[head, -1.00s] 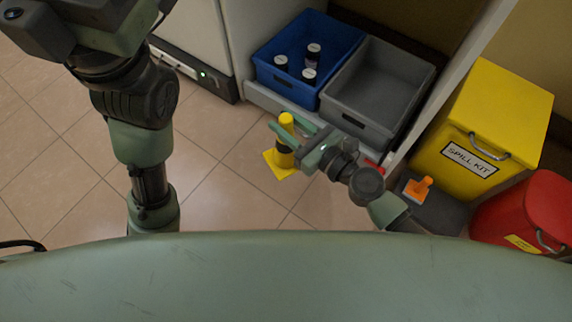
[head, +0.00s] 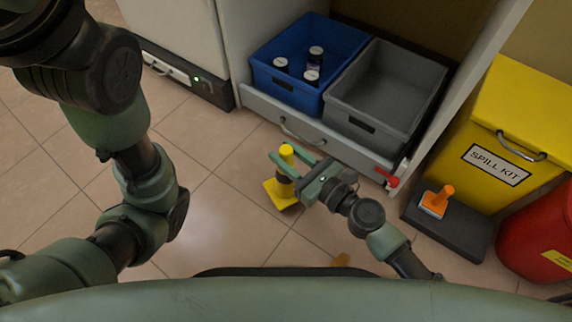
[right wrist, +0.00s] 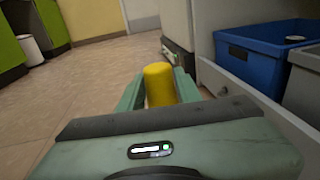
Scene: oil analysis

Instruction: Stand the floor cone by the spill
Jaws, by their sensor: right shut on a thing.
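The yellow floor cone (head: 284,191), with a dark band and a square yellow base, is upright between the fingers of my right gripper (head: 285,155). The gripper is shut on its upper part. The cone's yellow top also shows between the fingers in the right wrist view (right wrist: 158,84). I cannot tell whether its base touches the floor.
A blue crate (head: 258,72) with several dark bottles and a grey crate (head: 369,142) stand on a low shelf ahead. Tiles at left are clear.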

